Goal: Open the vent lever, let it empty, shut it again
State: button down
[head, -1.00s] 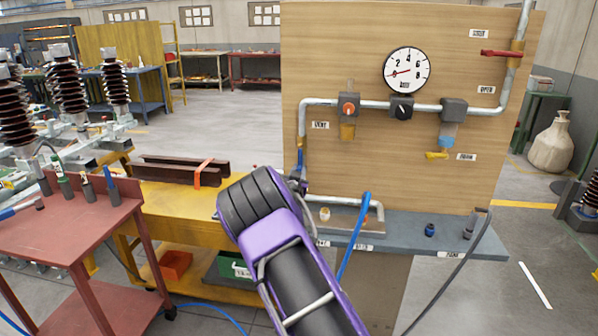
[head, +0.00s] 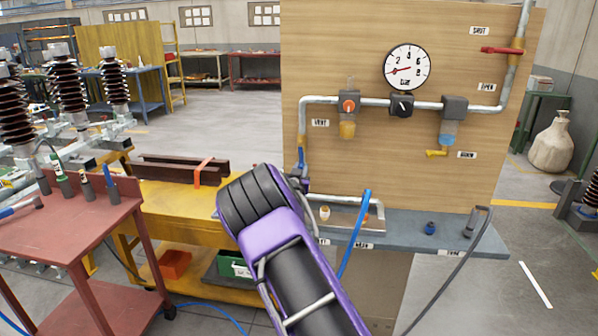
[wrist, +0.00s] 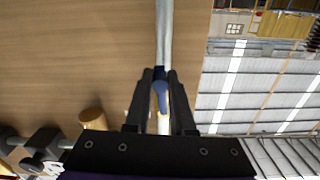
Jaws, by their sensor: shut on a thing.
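The vent lever is a blue handle (head: 301,157) below a brass valve on the left pipe, near the VENT label (head: 320,123). It hangs roughly in line with the pipe in the head view. In the wrist view my gripper (wrist: 160,73) has its two dark fingers close around the blue lever (wrist: 161,94), shut on it. In the head view my gripper (head: 299,184) is partly hidden behind my purple wrist link.
A blue hose (head: 356,232) loops beside my arm over the grey shelf (head: 410,228). A yellow bench (head: 190,200) stands left of my arm.

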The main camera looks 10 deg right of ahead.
jog(key=s+d+r+n+b, duration=0.1)
jog(key=d+r+n+b, duration=0.4)
jog(key=n, duration=1.1)
jog(key=shift+s+d+r+n+b, duration=0.35)
jog(key=shift+s+r+n+b, duration=0.1)
jog(key=shift+r, duration=0.5)
jog(key=c, duration=0.8)
grip_release()
jog(key=shift+o, duration=0.2)
jog(key=shift+a, duration=0.1)
jog(key=v, duration=1.7)
jog(key=shift+s+p, duration=0.15)
jog(key=shift+p, duration=0.15)
